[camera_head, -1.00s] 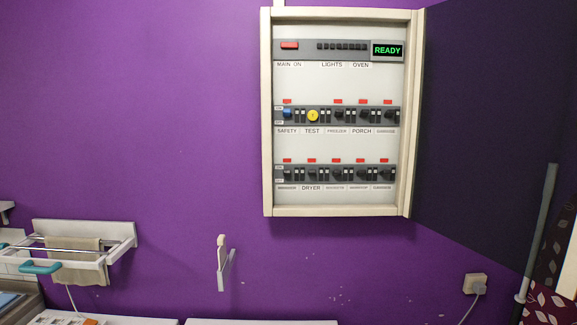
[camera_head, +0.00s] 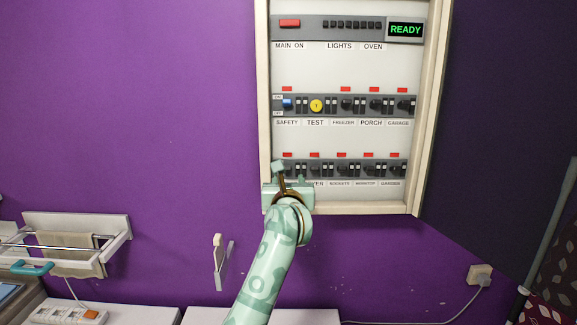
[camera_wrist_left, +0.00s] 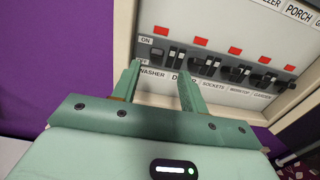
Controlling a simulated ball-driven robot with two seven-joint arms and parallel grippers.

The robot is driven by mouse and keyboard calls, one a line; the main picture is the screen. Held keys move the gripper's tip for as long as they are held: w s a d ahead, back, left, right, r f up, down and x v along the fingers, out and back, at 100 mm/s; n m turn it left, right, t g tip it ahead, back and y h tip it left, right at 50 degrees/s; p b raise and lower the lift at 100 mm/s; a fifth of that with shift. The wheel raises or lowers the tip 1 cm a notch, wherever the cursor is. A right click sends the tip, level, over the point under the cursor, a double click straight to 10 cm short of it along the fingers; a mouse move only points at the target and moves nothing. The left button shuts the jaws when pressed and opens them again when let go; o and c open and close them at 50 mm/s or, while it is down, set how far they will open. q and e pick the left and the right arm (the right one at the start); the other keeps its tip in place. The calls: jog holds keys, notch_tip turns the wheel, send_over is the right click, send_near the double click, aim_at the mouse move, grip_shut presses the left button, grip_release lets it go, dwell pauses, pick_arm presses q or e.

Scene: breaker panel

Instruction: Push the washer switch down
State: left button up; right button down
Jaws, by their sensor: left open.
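The breaker panel (camera_head: 350,70) hangs on the purple wall with its door open. The washer switch (camera_wrist_left: 156,53) is the leftmost black switch in the bottom row, above the WASHER label (camera_wrist_left: 152,73) in the left wrist view. A red marker (camera_wrist_left: 161,30) sits above it. I cannot tell clearly whether its lever is up or down. My left gripper (camera_wrist_left: 160,84) is open and empty, with its fingers apart just below the switch row, around the WASHER label in the picture. In the head view the left gripper (camera_head: 290,172) covers the lower left of the panel and hides the WASHER label.
The dryer switch (camera_wrist_left: 181,60) stands close to the right of the washer switch, with more switches beyond. The panel's raised frame (camera_head: 265,110) borders the left side. The dark open door (camera_head: 490,110) stands at right. A drying rack (camera_head: 75,235) is at lower left.

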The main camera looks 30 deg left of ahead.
aim_at(287, 169)
pick_arm(q)
jog(key=x, duration=0.6)
jog(key=shift+w+a+p, duration=0.25)
jog(key=shift+a+p, duration=0.05)
jog(key=shift+a, duration=0.15)
jog(key=shift+w+a, duration=0.25)
jog(key=shift+w, duration=0.45)
jog(key=shift+s, duration=0.1)
grip_shut()
